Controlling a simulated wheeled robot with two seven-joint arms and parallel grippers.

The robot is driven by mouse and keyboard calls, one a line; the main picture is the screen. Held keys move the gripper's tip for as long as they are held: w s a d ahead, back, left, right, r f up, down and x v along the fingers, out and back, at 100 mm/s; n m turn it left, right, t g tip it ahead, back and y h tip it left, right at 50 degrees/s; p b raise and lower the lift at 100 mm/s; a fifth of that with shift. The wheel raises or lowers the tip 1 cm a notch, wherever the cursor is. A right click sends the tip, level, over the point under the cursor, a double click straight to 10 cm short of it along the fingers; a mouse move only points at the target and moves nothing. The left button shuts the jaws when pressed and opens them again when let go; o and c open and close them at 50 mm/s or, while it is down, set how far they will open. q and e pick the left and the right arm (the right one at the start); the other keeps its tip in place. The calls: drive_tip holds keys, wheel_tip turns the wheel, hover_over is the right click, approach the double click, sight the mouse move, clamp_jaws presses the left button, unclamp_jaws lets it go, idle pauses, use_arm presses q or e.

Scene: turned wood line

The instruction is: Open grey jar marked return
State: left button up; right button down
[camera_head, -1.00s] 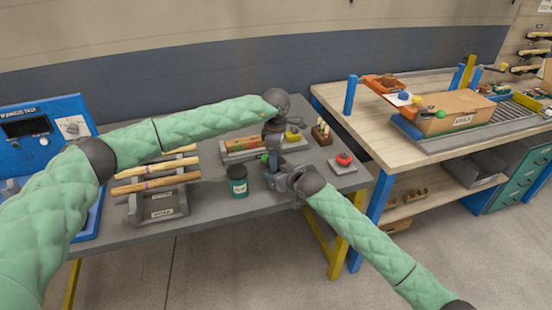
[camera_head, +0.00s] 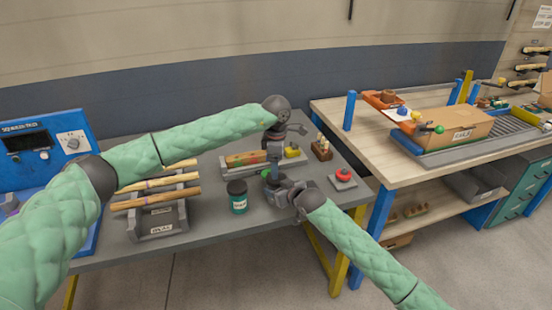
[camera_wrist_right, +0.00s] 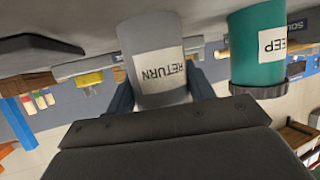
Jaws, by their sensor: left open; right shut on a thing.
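The grey jar (camera_wrist_right: 158,55) with a white label reading RETURN stands between the two fingers of my right gripper (camera_wrist_right: 162,95); its label looks upside down in the right wrist view. My right gripper is shut on it; in the head view this gripper (camera_head: 282,190) largely hides the jar. My left gripper (camera_head: 273,152) is open, pointing down just above the right gripper. Its fingertips are hard to make out. I cannot tell whether a lid is on the grey jar. A green jar (camera_head: 238,198) with a dark lid stands to the left; its label (camera_wrist_right: 268,42) ends in EEP.
A rack (camera_head: 158,215) with wooden spindles and a blue machine (camera_head: 45,140) stand to the left. A red button (camera_head: 343,174) on a grey base is to the right. A tray of blocks (camera_head: 240,160) lies behind. A wooden bench (camera_head: 370,135) is at right.

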use_arm(q)
drive_tip(key=shift+f, duration=2.35)
drive_tip(key=shift+c, duration=0.2)
drive_tip(key=c, duration=0.8)
drive_tip(key=o, duration=1.1)
drive_tip(key=shift+r, duration=0.1)
drive_tip(key=shift+r, duration=2.15)
